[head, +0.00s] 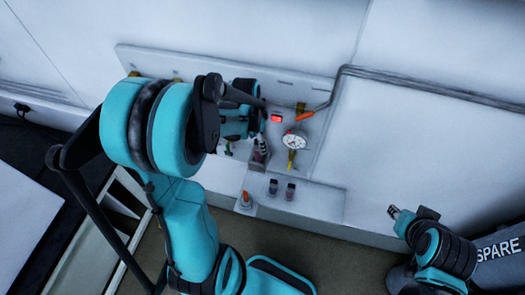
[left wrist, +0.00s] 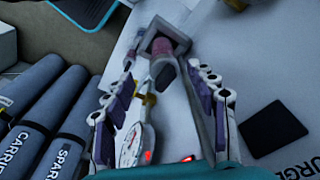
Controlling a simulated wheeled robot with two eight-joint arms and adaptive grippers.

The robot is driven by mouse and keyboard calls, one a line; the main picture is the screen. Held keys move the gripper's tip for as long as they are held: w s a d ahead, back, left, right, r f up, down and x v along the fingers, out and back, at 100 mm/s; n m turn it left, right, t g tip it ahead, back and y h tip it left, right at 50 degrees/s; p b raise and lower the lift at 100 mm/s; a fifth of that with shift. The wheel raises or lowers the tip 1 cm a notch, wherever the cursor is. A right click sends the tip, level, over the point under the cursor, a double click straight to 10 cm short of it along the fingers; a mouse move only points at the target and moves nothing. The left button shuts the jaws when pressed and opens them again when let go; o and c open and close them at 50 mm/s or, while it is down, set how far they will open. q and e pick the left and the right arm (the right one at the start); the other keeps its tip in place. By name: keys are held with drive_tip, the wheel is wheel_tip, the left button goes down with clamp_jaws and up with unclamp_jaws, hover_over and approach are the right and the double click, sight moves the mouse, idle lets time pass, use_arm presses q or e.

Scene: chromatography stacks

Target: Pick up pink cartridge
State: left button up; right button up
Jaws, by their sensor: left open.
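My left gripper (head: 260,148) reaches in front of the white wall panel, above the ledge. In the left wrist view its two fingers stand apart, and the left gripper (left wrist: 161,73) is open. A pink-topped cartridge (left wrist: 162,47) sits in a grey square holder ahead of the fingertips, roughly between them. Its lower part looks grey. In the head view the gripper partly hides this spot. My right gripper (head: 398,213) is at the lower right, away from the panel; its finger gap is not clear.
Two small dark cartridges (head: 282,189) stand on the white ledge (head: 320,204). An orange-tipped item (head: 245,199) is left of them. A round gauge (head: 294,141), a red-lit indicator (head: 276,118) and an orange-ended lever (head: 305,116) are close right of my left gripper.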

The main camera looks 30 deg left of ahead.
use_arm(q)
drive_tip(key=f, duration=0.2)
drive_tip(key=w+f, duration=0.1)
drive_tip(key=shift+f, duration=0.9)
clamp_jaws()
drive_tip(key=shift+r, duration=0.1)
drive_tip(key=shift+r, duration=0.45)
wheel_tip(320, 180, up, 2)
drive_tip(key=shift+r, duration=0.15)
drive_tip(key=s+d, duration=0.4)
drive_tip(key=s, duration=1.3)
drive_tip(key=shift+s+d+b, duration=0.15)
drive_tip(key=shift+s+b, duration=0.05)
drive_tip(key=shift+b, duration=0.2)
